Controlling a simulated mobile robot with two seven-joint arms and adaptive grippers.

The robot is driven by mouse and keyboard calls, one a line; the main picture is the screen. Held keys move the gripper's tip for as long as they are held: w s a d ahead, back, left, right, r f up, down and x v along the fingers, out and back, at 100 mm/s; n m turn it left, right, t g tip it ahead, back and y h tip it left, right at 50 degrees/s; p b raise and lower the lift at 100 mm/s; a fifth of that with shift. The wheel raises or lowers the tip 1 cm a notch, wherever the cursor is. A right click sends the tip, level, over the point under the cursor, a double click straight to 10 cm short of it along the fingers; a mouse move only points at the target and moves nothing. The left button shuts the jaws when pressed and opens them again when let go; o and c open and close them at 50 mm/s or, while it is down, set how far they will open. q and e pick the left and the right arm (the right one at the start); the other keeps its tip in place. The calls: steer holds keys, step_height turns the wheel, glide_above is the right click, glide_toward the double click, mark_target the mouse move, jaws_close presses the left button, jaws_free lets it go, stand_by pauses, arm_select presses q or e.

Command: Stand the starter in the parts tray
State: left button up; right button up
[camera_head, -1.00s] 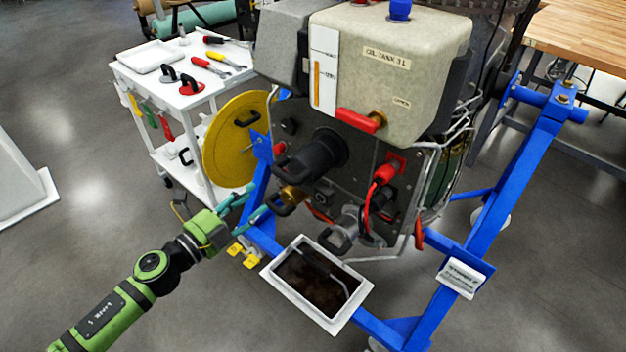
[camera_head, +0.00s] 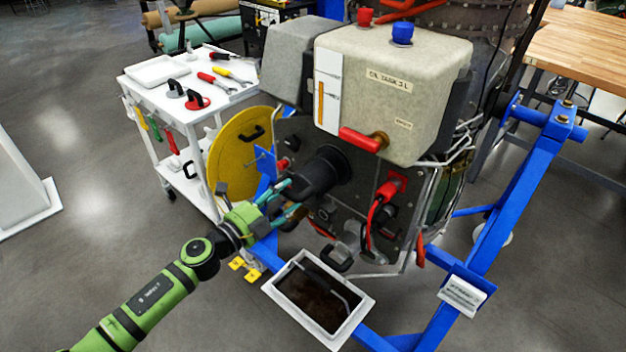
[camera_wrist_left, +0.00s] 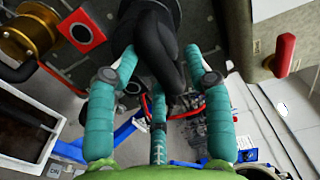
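The starter, which I take to be the black cylinder (camera_head: 325,170), sticks out of the dark engine panel below the tank. In the left wrist view its black body and looped handle (camera_wrist_left: 155,35) reach between my finger ends. My left gripper (camera_head: 292,198) is at the starter's near end, its teal fingers spread to either side; it also shows in the wrist view (camera_wrist_left: 158,65). The fingers look open, and I cannot tell whether they touch the handle. The parts tray seems to be the shallow white tray (camera_head: 156,71) on the white cart. My right gripper is out of view.
The white cart (camera_head: 205,105) also carries tools and two handled parts. A yellow disc (camera_head: 228,160) leans beside the engine. A white tray with dark contents (camera_head: 283,289) sits below the panel. Blue stand beams (camera_head: 497,215) flank the right. Open floor lies at left.

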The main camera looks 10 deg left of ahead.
arm_select(q)
steer(key=shift+w+d+r, duration=0.2)
steer(key=shift+w+r, duration=0.05)
steer(key=shift+r, duration=0.05)
